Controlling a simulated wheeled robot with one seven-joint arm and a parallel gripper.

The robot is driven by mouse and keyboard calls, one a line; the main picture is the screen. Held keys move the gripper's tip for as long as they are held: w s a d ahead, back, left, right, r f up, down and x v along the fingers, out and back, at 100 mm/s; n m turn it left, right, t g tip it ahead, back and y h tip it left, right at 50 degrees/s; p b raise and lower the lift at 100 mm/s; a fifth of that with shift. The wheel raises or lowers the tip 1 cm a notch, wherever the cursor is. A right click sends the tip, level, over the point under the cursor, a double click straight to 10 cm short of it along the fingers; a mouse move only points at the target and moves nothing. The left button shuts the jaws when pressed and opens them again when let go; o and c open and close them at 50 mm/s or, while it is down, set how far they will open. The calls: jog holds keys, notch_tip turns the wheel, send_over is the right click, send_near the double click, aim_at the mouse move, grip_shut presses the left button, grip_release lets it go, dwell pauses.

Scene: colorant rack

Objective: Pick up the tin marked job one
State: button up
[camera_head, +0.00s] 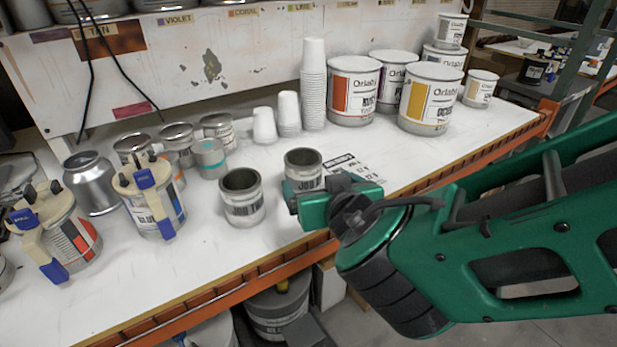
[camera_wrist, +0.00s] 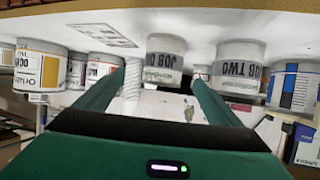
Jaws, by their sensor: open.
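The tin marked job one (camera_head: 303,172) is a small open grey tin with a pale label, upright on the white bench. In the wrist view, which shows the scene upside down, the job one tin (camera_wrist: 165,58) appears between my two green fingers. The job two tin (camera_head: 242,198) stands left of it, and it also shows in the wrist view (camera_wrist: 238,68). My gripper (camera_head: 318,204) is open and empty, just in front of the job one tin in the head view. It hides part of that tin's lower right side. I cannot tell whether they touch.
A printed sheet (camera_head: 352,168) lies behind my gripper. Stacked white cups (camera_head: 313,85) and large Orlab tins (camera_head: 354,92) stand farther back. Clamped tins (camera_head: 150,203) are at the left. The bench's orange front rail (camera_head: 230,300) runs below my gripper.

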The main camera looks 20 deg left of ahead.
aim_at(303, 171)
jog(key=shift+a+f, duration=0.1)
jog(key=shift+a, duration=0.35)
jog(key=x, duration=1)
jog(key=shift+w, duration=0.2)
jog(key=c, duration=1.1)
jog(key=shift+c, duration=0.2)
